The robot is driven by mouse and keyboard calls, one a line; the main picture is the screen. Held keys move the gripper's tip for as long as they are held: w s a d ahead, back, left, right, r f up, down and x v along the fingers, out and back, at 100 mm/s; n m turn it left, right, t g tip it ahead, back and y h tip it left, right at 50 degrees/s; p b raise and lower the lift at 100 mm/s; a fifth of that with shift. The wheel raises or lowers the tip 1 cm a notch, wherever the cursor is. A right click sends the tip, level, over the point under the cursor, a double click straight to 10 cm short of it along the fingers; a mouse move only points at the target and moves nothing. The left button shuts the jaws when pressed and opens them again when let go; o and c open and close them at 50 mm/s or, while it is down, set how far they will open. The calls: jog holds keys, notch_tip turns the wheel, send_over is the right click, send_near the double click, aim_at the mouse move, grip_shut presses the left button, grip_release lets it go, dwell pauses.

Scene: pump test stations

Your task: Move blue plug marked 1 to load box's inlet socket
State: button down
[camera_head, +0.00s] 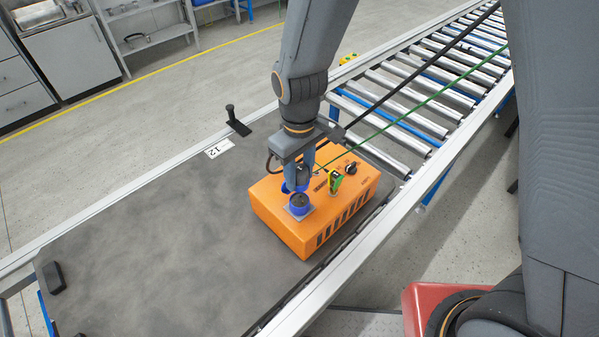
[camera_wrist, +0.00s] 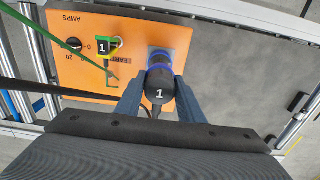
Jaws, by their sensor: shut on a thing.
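The orange load box (camera_head: 290,228) sits on the dark conveyor bed; it also shows in the wrist view (camera_wrist: 100,82). Its inlet socket (camera_head: 299,204) is a blue round fitting with a dark middle on a grey square plate (camera_wrist: 180,42). My gripper (camera_head: 302,178) is shut on the blue plug marked 1 (camera_wrist: 160,95), whose black body with a white 1 lies between the fingers (camera_wrist: 158,86). In the wrist view the plug overlaps the blue ring at the socket. In the head view it is mostly hidden by the fingers; I cannot tell whether it touches the socket.
A green and yellow connector (camera_head: 335,181) with a green cable and a black knob (camera_head: 351,168) stand on the box top. A black post (camera_head: 236,121) stands near a label marked 12 (camera_head: 219,148).

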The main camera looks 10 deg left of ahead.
jog(key=shift+f+b, duration=2.3)
jog(key=shift+f, duration=0.6)
jog(key=shift+p, duration=0.65)
jog(key=shift+f, duration=0.4)
dwell(0.5)
jog(key=c, duration=1.1)
grip_release()
jog(key=shift+b, duration=0.3)
jog(key=shift+r+b, duration=0.65)
jog(key=shift+r, duration=3.2)
